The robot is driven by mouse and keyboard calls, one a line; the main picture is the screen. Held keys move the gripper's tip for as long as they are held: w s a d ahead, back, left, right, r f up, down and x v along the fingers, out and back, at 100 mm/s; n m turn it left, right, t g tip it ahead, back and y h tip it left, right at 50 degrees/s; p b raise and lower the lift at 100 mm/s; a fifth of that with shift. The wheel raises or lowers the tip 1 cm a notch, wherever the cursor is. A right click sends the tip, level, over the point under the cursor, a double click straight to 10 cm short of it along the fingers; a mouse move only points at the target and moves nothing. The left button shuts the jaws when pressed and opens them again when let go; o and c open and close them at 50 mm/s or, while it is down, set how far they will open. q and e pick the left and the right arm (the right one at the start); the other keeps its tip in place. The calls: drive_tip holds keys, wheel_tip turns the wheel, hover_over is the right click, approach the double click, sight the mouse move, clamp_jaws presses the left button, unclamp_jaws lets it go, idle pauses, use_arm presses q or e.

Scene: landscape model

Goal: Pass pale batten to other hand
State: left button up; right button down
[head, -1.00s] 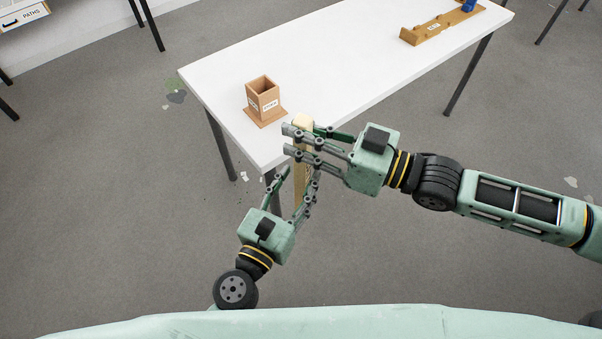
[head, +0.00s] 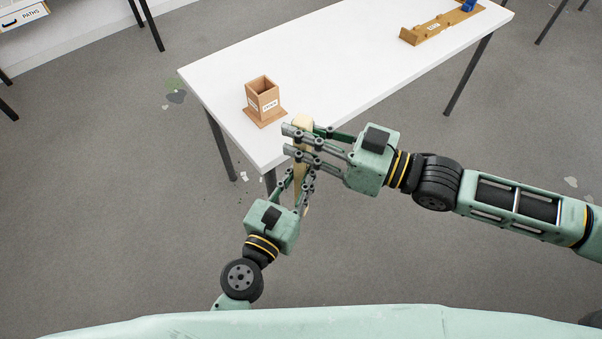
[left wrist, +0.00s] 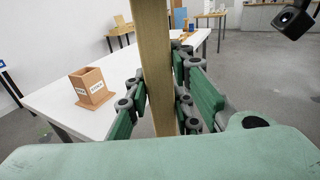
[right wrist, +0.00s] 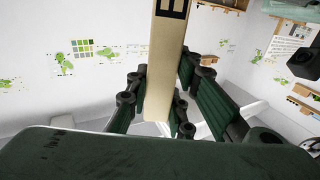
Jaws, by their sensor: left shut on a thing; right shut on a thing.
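The pale batten (head: 302,124) stands roughly upright just off the near edge of the white table (head: 330,75). My right gripper (head: 300,145) is shut on its upper part. My left gripper (head: 300,182) is shut on the same batten lower down. In the left wrist view the batten (left wrist: 154,60) runs up between the fingers (left wrist: 163,100). In the right wrist view the batten (right wrist: 165,70) lies between the fingers (right wrist: 160,100), and a dark marking shows on it near the top. Part of the batten is hidden by the fingers in the head view.
A brown open box with labels (head: 263,98) stands on the table's near left corner. A wooden rack with a blue part (head: 435,28) lies at the table's far end. The table's middle is clear. Grey floor lies around it.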

drive_tip(key=c, duration=1.5)
unclamp_jaws()
drive_tip(key=shift+d, duration=0.1)
